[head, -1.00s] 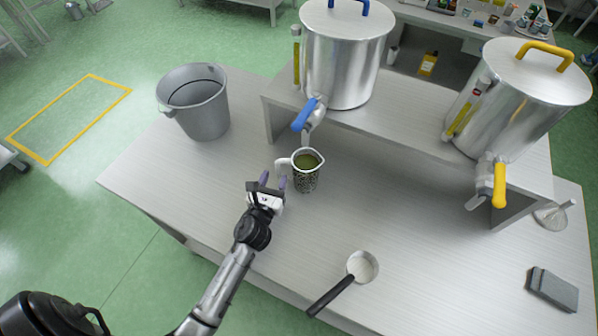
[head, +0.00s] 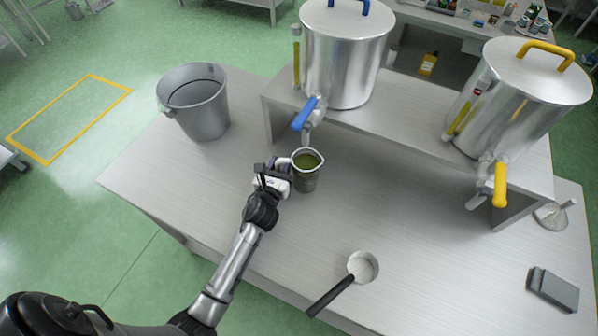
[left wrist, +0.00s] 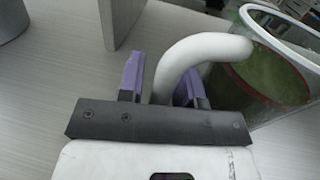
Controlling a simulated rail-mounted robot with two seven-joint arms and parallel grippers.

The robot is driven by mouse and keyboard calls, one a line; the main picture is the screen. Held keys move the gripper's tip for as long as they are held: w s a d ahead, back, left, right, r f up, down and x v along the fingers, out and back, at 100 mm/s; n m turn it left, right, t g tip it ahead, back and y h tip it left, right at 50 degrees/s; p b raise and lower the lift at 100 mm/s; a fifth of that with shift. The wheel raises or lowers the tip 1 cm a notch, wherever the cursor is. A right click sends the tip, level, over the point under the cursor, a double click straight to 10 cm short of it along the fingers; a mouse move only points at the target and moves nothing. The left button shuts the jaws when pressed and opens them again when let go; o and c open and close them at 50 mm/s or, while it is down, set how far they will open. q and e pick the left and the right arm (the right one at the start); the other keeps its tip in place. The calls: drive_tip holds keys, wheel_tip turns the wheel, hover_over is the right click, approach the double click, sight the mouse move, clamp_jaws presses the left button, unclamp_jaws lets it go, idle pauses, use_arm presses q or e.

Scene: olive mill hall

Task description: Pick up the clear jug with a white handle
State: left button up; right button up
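The clear jug (head: 306,177) stands upright on the table below the blue-handled tap, with green liquid inside. Its white handle is on its left side and is mostly hidden by my gripper in the head view. In the left wrist view the white handle (left wrist: 200,50) curves between the two purple fingers, and the jug (left wrist: 275,85) is at the right. My left gripper (head: 280,165) is at the handle, with its fingers on either side of it. A small gap shows beside the left finger, so the gripper (left wrist: 160,80) looks open around the handle. My right gripper is not in view.
A steel vat (head: 345,60) with a blue tap handle (head: 305,114) stands on a raised shelf (head: 400,118) close behind the jug. Another vat (head: 520,100) has a yellow tap handle. A grey bucket (head: 203,115), a ladle (head: 345,284) and a grey block (head: 553,289) rest on the table (head: 190,195).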

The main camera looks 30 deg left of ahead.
use_arm(q)
clamp_jaws()
drive_tip(key=shift+r, duration=0.3)
idle(0.5)
